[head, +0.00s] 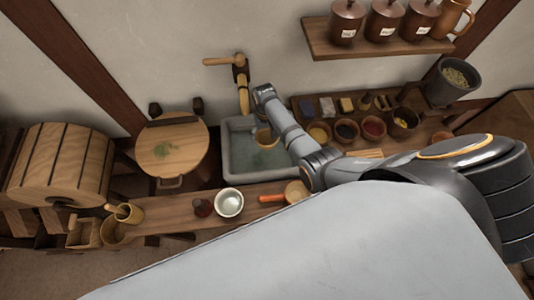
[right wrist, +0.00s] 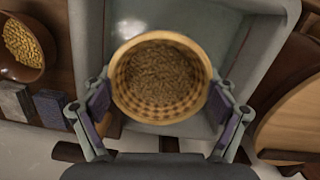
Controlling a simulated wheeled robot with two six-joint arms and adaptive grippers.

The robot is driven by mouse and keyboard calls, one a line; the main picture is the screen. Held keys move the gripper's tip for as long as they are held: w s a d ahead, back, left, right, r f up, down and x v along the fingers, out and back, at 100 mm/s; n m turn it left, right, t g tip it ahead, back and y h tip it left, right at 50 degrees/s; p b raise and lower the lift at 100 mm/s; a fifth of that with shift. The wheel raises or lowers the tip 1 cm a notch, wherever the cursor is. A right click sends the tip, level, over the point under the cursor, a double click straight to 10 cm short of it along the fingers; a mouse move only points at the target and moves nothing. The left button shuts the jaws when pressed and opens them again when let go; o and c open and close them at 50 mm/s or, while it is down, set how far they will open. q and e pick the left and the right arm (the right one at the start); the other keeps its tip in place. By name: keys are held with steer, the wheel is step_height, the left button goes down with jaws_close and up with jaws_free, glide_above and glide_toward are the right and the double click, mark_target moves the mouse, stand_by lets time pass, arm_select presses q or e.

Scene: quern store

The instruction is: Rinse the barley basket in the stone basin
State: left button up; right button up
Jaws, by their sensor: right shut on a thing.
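The barley basket (head: 266,138) is a small round woven basket, mostly hidden behind my right arm in the head view. In the right wrist view the basket (right wrist: 160,80) is full of brown grain and appears level. My right gripper (right wrist: 161,98) is shut on it, with one finger on each side. The grey stone basin (head: 232,176) holds greenish water, and the basket is over or inside its right part. The basin wall (right wrist: 87,40) also shows around the basket in the wrist view. I cannot tell whether the basket touches the water. My left gripper is not in view.
A wooden spout (head: 242,88) stands behind the basin. A round-lidded tub (head: 172,148) is at its left, and several small bowls (head: 346,130) are at its right. A white bowl (head: 229,203) stands on the front plank. A shelf (head: 380,45) with jars hangs above.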

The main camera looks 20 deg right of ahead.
mark_target(268, 140)
steer(key=shift+r, duration=0.1)
step_height(268, 140, up, 2)
steer(key=p, duration=0.2)
steer(key=shift+r+p, duration=0.2)
steer(key=shift+p, duration=0.2)
steer(key=shift+r, duration=0.75)
step_height(268, 140, down, 13)
steer(key=b, duration=1.3)
